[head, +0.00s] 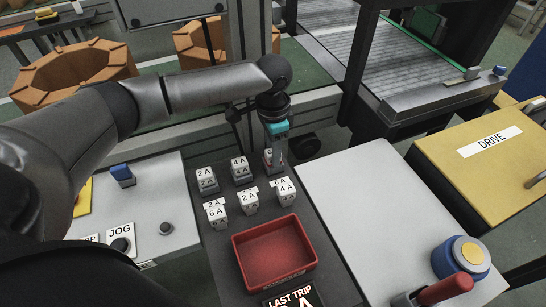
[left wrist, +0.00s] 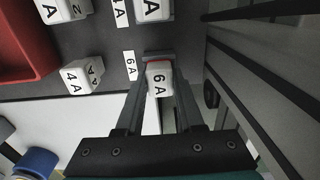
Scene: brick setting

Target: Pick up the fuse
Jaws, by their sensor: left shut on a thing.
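A white fuse marked 6 A (left wrist: 158,82) sits between the fingers of my left gripper in the left wrist view. In the head view my left gripper (head: 273,160) points down at the back right of the dark panel (head: 225,262), shut on this fuse, which is mostly hidden there. I cannot tell whether the fuse is still seated or lifted. Other white fuses stand in two rows: a 2 A (head: 206,182) and a 4 A (head: 241,171) at the back, and a 6 A (head: 217,216), a 2 A (head: 250,203) and a 4 A (head: 286,193) in front. My right gripper is out of view.
An empty red tray (head: 237,254) lies in front of the fuses. A sign reading LAST TRIP (head: 292,299) is below it. A bare grey surface (head: 350,190) lies to the right, with a red-handled lever (head: 445,289) and a blue-yellow knob (head: 468,256). A post rises behind the panel.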

